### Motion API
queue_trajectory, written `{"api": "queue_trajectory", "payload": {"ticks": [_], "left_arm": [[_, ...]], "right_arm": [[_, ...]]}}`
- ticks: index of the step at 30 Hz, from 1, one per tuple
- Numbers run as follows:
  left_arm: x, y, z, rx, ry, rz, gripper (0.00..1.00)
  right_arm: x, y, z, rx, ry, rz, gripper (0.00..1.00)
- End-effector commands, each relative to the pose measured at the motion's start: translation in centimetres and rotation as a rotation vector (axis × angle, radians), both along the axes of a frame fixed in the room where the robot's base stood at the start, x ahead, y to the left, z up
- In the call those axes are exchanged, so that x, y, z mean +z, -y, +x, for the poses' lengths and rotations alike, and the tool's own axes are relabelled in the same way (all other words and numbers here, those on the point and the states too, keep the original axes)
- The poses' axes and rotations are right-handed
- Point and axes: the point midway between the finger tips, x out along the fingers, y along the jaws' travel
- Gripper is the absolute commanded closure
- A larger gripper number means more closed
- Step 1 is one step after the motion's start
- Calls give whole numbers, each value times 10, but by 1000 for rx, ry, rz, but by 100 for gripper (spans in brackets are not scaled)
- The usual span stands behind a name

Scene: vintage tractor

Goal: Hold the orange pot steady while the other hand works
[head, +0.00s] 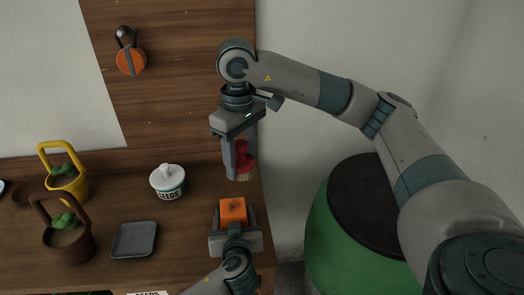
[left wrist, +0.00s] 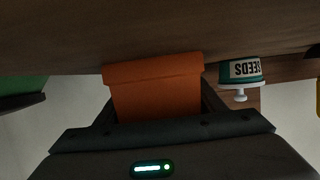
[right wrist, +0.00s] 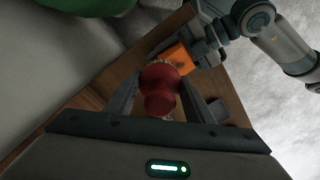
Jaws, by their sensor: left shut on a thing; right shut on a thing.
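The orange pot (head: 233,211) stands on the wooden table near its right edge. My left gripper (head: 234,222) is shut on it, with a finger on each side; the left wrist view shows the pot (left wrist: 155,88) between the fingers. My right gripper (head: 240,165) is shut on a red-handled brush (head: 243,158) and holds it above and behind the pot, bristles down. In the right wrist view the red handle (right wrist: 160,88) sits between the fingers and the orange pot (right wrist: 176,59) shows beyond it.
A white seeds jar (head: 168,183), a grey tray (head: 134,240), a brown basket (head: 68,240) and a yellow basket (head: 66,184) with plants stand to the left. An orange round item (head: 131,61) hangs on the wood panel. A green barrel (head: 345,230) stands right of the table.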

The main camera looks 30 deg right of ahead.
Motion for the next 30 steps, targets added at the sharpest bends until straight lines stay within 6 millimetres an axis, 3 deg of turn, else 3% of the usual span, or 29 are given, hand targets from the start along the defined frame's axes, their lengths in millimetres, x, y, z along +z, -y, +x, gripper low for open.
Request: {"api": "queue_trajectory", "payload": {"ticks": [3, 9, 22, 30], "left_arm": [[0, 0, 0, 0, 0, 0, 91], [0, 0, 0, 0, 0, 0, 91], [0, 0, 0, 0, 0, 0, 91], [0, 0, 0, 0, 0, 0, 91]], "right_arm": [[-3, -32, -2, 7, 1, -4, 70], [-7, -58, -6, 1, 1, -8, 70], [-9, -60, -6, -1, 0, -9, 70], [-27, -60, -6, -2, -1, -8, 70]]}}
